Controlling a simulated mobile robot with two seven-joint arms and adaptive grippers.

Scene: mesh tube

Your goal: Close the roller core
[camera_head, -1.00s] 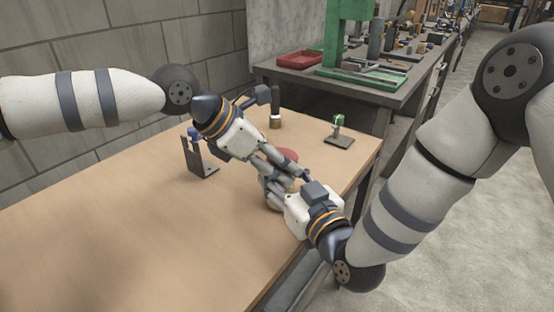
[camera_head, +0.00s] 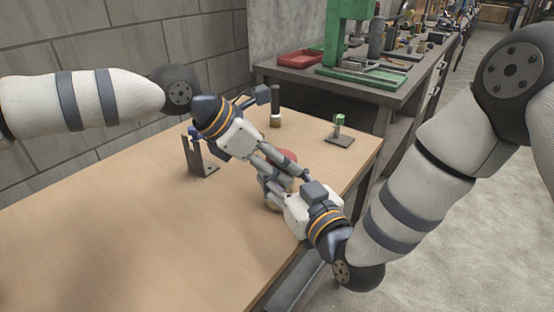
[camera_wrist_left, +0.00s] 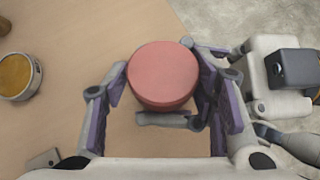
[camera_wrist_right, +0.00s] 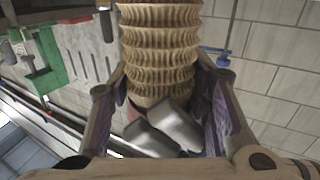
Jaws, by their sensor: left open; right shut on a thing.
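A ribbed tan roller (camera_wrist_right: 160,45) stands between the fingers of my right gripper (camera_wrist_right: 165,95) in the right wrist view. That gripper is shut on it. A round red cap (camera_wrist_left: 163,75) fills the space between the open fingers of my left gripper (camera_wrist_left: 158,80) in the left wrist view. I cannot tell whether the fingers touch the cap. In the head view, part of the red cap (camera_head: 288,155) shows behind the two grippers, which are close together. The grippers hide most of the roller there.
On the wooden table (camera_head: 130,225) are a dark bracket (camera_head: 200,160), a black-handled piece (camera_head: 276,100) and a small stand with a green cylinder (camera_head: 339,124). A bench (camera_head: 365,88) with a red tray (camera_head: 299,58) stands behind. The table's front left is clear.

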